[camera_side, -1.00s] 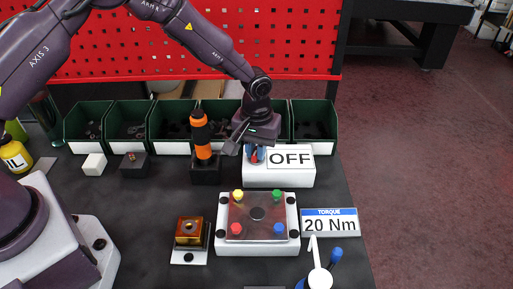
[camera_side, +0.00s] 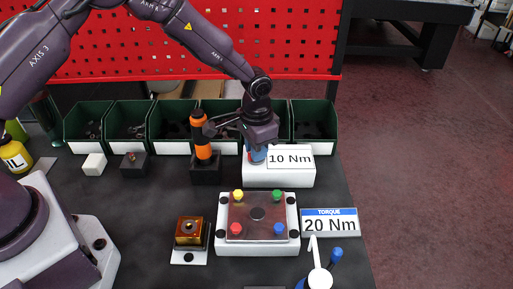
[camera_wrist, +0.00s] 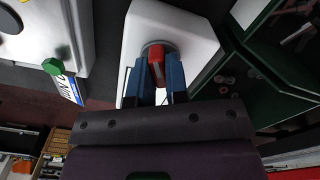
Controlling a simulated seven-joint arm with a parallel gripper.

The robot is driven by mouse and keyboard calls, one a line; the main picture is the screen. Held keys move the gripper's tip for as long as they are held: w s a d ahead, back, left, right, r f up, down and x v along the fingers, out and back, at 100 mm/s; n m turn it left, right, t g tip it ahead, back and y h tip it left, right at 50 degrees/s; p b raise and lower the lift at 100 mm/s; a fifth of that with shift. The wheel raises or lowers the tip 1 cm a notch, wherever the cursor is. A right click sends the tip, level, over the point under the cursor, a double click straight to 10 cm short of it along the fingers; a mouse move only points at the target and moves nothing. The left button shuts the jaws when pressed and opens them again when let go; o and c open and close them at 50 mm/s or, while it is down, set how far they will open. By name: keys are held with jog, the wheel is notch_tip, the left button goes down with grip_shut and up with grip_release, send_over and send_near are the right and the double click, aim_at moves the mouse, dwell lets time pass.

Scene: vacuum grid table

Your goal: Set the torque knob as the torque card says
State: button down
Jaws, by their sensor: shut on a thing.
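The torque card (camera_side: 329,223) stands at the front right and reads "TORQUE 20 Nm". The white knob box (camera_side: 279,181) stands behind the plate fixture, and its display (camera_side: 290,158) reads "10 Nm". My gripper (camera_side: 257,155) points down at the left part of this box. In the wrist view my gripper (camera_wrist: 159,80) has its blue fingers shut on the red knob (camera_wrist: 156,62), on the white box top (camera_wrist: 188,22). The knob is mostly hidden by the fingers in the side view.
An orange-and-black screwdriver (camera_side: 203,138) stands in a black holder just left of my gripper. Green bins (camera_side: 175,148) line the back. A white fixture (camera_side: 257,247) with coloured pegs is in front, beside a brass block (camera_side: 189,231). A blue-handled item (camera_side: 336,256) is at the front right.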

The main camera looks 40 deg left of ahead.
jog(key=shift+m, duration=0.3)
jog(key=c, duration=1.1)
grip_release()
jog(key=shift+r, duration=0.1)
notch_tip(320, 180, up, 13)
jog(key=shift+f, duration=0.1)
